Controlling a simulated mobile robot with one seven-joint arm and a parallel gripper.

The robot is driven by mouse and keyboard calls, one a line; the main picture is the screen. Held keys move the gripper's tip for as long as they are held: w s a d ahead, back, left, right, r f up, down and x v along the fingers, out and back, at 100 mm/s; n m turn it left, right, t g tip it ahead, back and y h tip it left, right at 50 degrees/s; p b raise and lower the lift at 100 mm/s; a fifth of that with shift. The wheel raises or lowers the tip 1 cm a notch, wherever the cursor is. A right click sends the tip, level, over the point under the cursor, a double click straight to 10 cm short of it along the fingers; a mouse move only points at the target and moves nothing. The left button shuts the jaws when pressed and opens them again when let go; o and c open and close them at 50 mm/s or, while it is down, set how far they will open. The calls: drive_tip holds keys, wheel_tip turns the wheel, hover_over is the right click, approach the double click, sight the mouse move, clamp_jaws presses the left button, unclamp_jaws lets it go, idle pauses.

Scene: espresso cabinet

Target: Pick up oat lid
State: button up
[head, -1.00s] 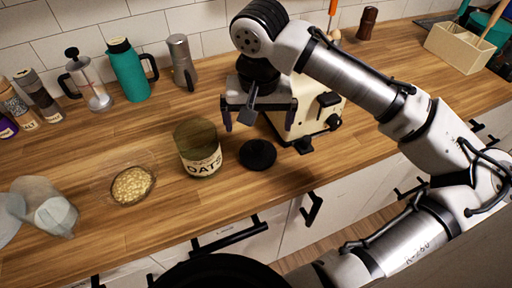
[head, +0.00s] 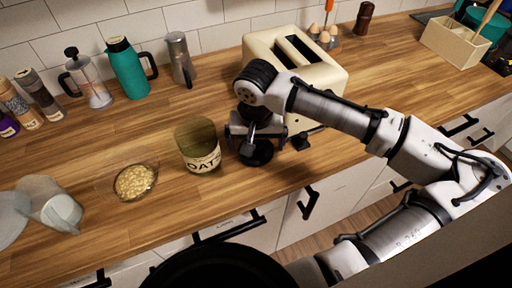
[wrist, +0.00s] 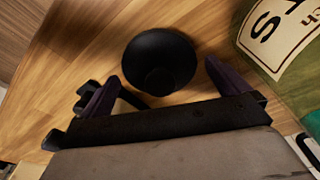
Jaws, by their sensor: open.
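The oat lid (head: 256,156) is a round black disc with a knob, lying on the wooden counter just right of the oat jar. It also shows in the wrist view (wrist: 160,58), ahead of the fingertips and roughly centred between them. My gripper (head: 254,143) is open, low over the lid. In the wrist view my gripper (wrist: 163,75) has its two dark purple fingers spread on either side of the lid's near part, with nothing held. The glass oat jar (head: 198,146) stands open and upright. In the head view the gripper hides part of the lid.
A cream toaster (head: 300,58) stands behind my gripper. A glass bowl of oats (head: 135,182) is left of the jar, with a clear tilted container (head: 50,205) farther left. A teal flask (head: 127,68) and a moka pot (head: 180,60) stand along the wall.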

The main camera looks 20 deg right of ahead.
drive_tip(key=c, duration=0.9)
drive_tip(key=shift+o, duration=0.2)
drive_tip(key=shift+r, duration=0.1)
